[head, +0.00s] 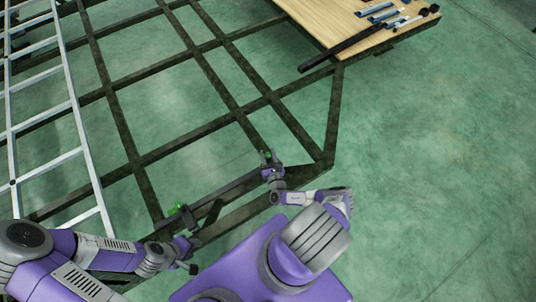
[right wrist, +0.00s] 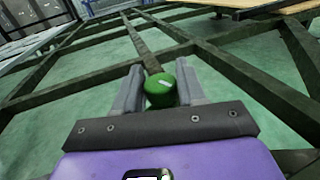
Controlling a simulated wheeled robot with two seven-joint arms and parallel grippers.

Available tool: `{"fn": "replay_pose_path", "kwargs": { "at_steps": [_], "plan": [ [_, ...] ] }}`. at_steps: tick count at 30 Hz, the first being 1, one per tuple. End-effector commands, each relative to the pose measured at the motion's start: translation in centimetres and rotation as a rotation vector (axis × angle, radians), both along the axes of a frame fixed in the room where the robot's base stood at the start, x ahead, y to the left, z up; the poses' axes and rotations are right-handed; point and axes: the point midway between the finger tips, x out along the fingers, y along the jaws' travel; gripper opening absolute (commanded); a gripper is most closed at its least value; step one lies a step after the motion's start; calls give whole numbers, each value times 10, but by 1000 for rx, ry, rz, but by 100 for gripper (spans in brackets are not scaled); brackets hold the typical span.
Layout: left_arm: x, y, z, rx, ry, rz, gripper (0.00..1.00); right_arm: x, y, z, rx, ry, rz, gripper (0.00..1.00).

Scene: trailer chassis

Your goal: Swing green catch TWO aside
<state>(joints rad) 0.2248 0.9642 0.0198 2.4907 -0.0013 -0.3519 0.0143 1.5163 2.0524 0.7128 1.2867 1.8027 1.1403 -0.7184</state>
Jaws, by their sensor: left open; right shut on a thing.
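Two green catches sit on the dark chassis frame in the head view. One green catch (head: 266,155) is at my right gripper (head: 268,166). In the right wrist view this green catch (right wrist: 160,91) is a round knob with a small white mark, too small to read. My right gripper (right wrist: 161,92) is shut on it, one finger on each side. The other green catch (head: 180,207) is further left, close to my left gripper (head: 183,222), which is open. I cannot tell whether the left fingers touch it. I cannot read which catch is TWO.
The dark chassis frame (head: 160,151) spans the floor with crossing beams. A pale ladder-like rack (head: 75,110) lies at the left. A wooden board (head: 325,22) at the top right holds several tools and a dark bar (head: 345,48). The green floor at the right is clear.

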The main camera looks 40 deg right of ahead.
Motion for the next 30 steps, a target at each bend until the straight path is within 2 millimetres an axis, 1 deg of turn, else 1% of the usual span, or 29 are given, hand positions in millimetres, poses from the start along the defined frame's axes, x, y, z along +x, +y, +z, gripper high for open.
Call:
{"fn": "replay_pose_path", "kwargs": {
  "at_steps": [1, 6, 15, 21, 30],
  "plan": [
    [0, 0, -6, 0, 0, 0, 43, 1, 3, -3, 3, -2, -41, 10],
    [0, 0, -18, 0, 0, 0, 43, 1, 3, -3, 0, -2, -189, 10],
    [0, 0, -36, 0, 0, 0, 43, 1, 1, -3, -2, 1, -389, 10],
    [0, 0, -42, 0, 0, 0, 43, 1, 1, -2, -1, 1, -462, 10],
    [0, 0, -44, 0, 0, 0, 43, 0, 0, 0, -1, 0, -497, 10]
  ]
}}
